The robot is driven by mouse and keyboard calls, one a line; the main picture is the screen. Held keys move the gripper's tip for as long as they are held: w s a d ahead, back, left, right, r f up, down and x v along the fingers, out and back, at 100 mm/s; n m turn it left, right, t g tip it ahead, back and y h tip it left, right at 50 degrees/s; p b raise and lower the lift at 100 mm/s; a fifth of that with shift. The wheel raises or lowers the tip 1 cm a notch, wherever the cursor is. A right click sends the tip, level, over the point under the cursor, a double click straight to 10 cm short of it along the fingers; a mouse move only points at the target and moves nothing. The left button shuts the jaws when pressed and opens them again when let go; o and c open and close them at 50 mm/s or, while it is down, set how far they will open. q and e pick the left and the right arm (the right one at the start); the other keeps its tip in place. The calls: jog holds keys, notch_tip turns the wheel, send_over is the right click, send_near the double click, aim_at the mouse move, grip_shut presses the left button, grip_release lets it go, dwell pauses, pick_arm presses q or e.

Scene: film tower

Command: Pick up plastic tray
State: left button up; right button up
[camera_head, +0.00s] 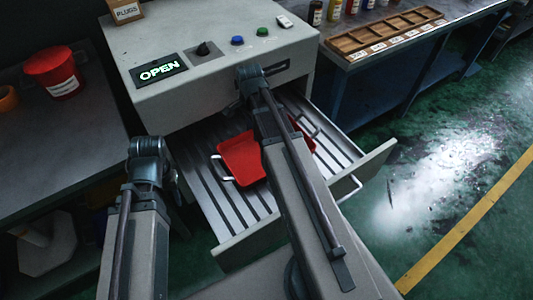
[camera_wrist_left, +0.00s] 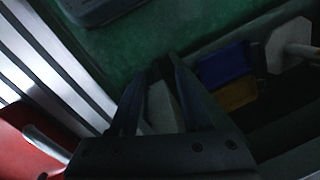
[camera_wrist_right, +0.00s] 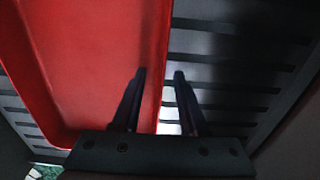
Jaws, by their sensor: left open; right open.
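The red plastic tray (camera_head: 240,160) lies in the pulled-out slatted drawer (camera_head: 218,228), with a pale handle on its left side; my right arm covers its middle. Its corner and handle show at the lower left of the left wrist view (camera_wrist_left: 18,155). My right gripper (camera_wrist_right: 160,73) is open over the tray's rim: one finger is in front of the red tray (camera_wrist_right: 95,60), the other in front of the slats. I cannot tell whether it touches the rim. My left gripper (camera_wrist_left: 163,75) is open and empty, pointing down left of the drawer.
A grey cabinet (camera_head: 150,38) with a lit OPEN display stands behind the drawer. A red bucket (camera_head: 54,72) is on the left table. A wooden divided tray (camera_head: 385,35) and bottles are on the right bench. Blue (camera_wrist_left: 226,63) and yellow bins lie low beside my left gripper.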

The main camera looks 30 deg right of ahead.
jog(key=shift+c, duration=0.3)
grip_shut()
dwell(1.1)
